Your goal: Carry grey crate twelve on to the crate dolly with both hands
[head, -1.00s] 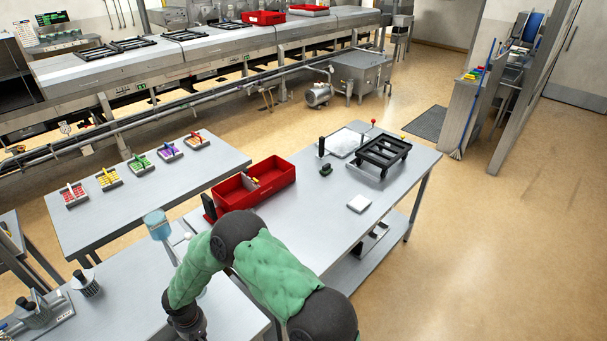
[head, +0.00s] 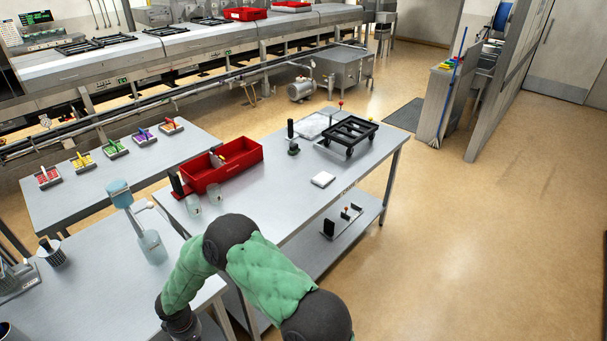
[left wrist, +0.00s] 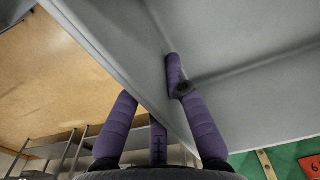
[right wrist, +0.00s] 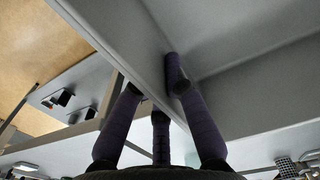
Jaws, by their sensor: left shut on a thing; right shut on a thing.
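The crate dolly, a black open frame on small wheels (head: 347,133), stands at the far right end of the steel table in the head view. A plain grey crate (left wrist: 235,45) fills much of the left wrist view; its number does not show. My left gripper (left wrist: 152,85) is shut on its wall, with one purple finger inside and the others outside. The crate also fills the right wrist view (right wrist: 240,40), where my right gripper (right wrist: 150,82) is shut on its wall the same way. The crate and both gripper tips are outside the head view.
The dolly's steel table (head: 265,205) also bears a red crate (head: 222,164), a black-handled tool (head: 292,140) and a white block (head: 322,179). A nearer table (head: 115,250) holds a blue-topped dispenser (head: 120,190). Floor to the right (head: 480,230) is clear.

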